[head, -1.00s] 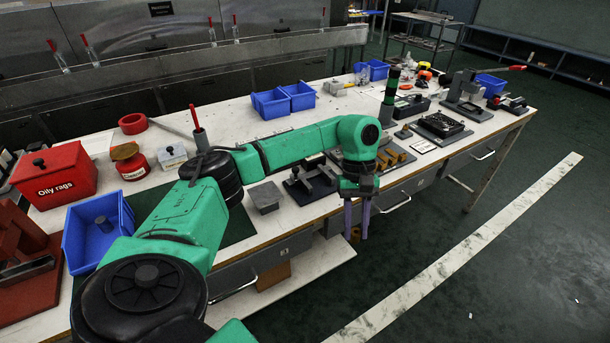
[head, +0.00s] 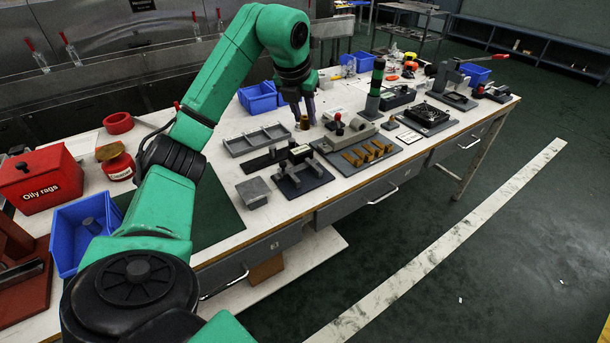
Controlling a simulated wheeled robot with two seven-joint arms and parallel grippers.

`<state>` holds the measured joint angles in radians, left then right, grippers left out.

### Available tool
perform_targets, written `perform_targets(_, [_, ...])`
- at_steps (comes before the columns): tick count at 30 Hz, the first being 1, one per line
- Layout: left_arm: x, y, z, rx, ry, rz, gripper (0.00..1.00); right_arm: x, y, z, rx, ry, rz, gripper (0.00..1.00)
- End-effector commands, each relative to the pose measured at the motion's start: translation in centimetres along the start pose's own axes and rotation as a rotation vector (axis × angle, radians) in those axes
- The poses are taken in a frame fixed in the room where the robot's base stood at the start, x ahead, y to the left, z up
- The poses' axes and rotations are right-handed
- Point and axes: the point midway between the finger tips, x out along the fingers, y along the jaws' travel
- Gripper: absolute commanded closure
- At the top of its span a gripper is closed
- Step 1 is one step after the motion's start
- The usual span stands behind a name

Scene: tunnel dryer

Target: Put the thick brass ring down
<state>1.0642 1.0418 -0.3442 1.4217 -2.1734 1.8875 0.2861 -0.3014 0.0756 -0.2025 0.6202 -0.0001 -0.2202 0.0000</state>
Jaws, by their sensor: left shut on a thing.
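My left gripper (head: 303,112) points down over the bench, right of the long grey divided tray. It is shut on the thick brass ring (head: 304,123), which shows at the fingertips. I cannot tell whether the ring touches the bench top or hangs just above it. The grey tray (head: 238,148) has several shallow compartments. My right gripper is not in view.
A board with several brass pieces (head: 367,154) lies in front, to the right. A dark fixture (head: 302,180) and a grey block (head: 253,192) stand near the front edge. A green-and-black column (head: 374,90) stands to the right. Blue bins (head: 262,99) are behind.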

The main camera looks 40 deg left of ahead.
Motion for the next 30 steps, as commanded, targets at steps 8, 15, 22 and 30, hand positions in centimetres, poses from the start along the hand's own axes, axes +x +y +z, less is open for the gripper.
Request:
perform_targets(8, [9.2, 0.0, -3.9, 0.004, 0.006, 0.001, 1.00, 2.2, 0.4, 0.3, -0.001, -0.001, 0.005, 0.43])
perform_targets(15, [13.2, -0.1, -5.6, 0.005, 0.003, -0.002, 1.00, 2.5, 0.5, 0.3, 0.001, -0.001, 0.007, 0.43])
perform_targets(22, [15.5, -0.1, -6.5, 0.005, -0.001, -0.003, 1.00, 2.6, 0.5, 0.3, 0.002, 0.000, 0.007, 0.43])
perform_targets(30, [15.7, 0.0, -6.5, 0.005, 0.000, -0.002, 0.56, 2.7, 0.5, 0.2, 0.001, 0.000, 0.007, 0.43])
